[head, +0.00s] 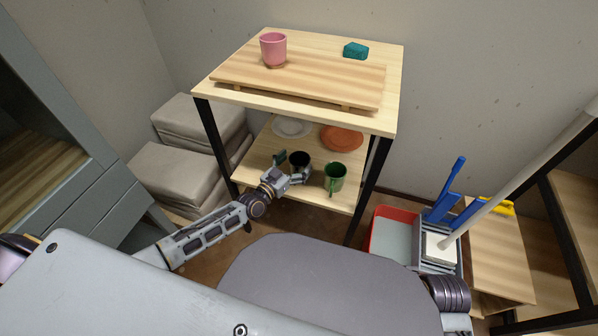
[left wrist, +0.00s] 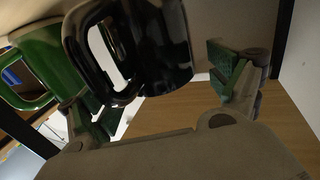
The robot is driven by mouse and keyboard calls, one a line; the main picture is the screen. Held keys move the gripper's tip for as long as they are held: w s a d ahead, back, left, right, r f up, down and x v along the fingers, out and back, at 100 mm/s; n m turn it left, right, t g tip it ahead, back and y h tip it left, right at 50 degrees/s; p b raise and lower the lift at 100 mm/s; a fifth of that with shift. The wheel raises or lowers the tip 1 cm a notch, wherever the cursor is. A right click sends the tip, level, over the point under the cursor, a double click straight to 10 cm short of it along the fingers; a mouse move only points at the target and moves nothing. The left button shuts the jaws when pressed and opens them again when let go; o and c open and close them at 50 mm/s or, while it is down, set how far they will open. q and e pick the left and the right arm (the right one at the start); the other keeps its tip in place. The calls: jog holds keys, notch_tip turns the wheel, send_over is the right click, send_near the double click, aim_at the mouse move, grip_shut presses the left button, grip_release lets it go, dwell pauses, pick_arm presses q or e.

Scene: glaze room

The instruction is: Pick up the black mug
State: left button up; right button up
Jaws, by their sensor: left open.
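The black mug (head: 300,160) stands on the lower shelf of the small table. It fills the upper middle of the left wrist view (left wrist: 158,50), with its handle toward the left of that picture. My left gripper (head: 290,167) is open at the front of the black mug. Whether the fingers touch the mug I cannot tell. My right gripper is not in view.
A green mug (head: 335,177) stands close right of the black mug. A white plate (head: 291,127) and an orange plate (head: 342,138) lie behind. The upper shelf (head: 300,113) overhangs them; above are a pink cup (head: 273,49) and teal block (head: 356,50). A table leg (head: 371,172) is at right.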

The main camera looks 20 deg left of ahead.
pick_arm(q)
jog(key=shift+x, duration=0.85)
jog(key=c, duration=1.7)
